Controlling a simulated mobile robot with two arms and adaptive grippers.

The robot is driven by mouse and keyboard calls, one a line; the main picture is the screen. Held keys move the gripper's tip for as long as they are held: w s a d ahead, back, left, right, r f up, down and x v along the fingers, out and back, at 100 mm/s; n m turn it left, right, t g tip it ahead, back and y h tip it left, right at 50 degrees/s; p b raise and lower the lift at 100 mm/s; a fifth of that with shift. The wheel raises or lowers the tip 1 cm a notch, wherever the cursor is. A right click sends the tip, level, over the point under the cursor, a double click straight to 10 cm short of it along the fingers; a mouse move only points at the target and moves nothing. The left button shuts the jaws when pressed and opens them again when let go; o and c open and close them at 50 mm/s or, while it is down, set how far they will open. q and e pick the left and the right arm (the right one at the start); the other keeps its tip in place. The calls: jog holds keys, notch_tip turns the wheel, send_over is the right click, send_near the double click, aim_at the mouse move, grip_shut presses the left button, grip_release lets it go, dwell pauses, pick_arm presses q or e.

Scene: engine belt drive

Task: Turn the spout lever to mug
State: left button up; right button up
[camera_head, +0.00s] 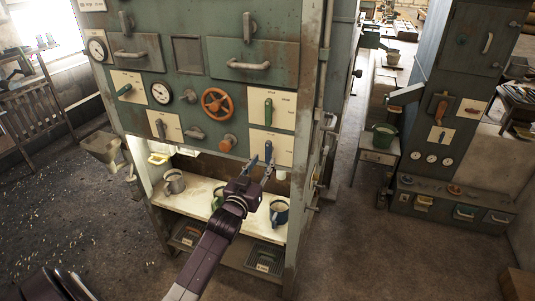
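A large green machine cabinet carries several levers on cream plates. A blue lever (268,151) points down on the lower right plate, and a green lever (268,112) points down on the plate above it. I cannot tell which is the spout lever. On the white shelf below stand a grey mug (175,184), a green mug (217,197) and a blue mug (279,213). My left gripper (260,166) has its fingers apart, just below and in front of the blue lever. I cannot tell whether it touches the lever.
An orange handwheel (215,102) and gauges (160,93) sit on the panel left of the levers. Drip trays (265,257) lie under the shelf.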

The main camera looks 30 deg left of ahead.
aim_at(267, 155)
pick_arm(q)
jog(key=shift+p+x, duration=0.4)
jog(key=shift+x, duration=2.15)
jog(key=shift+d, duration=0.1)
jog(key=shift+c, duration=0.4)
grip_shut()
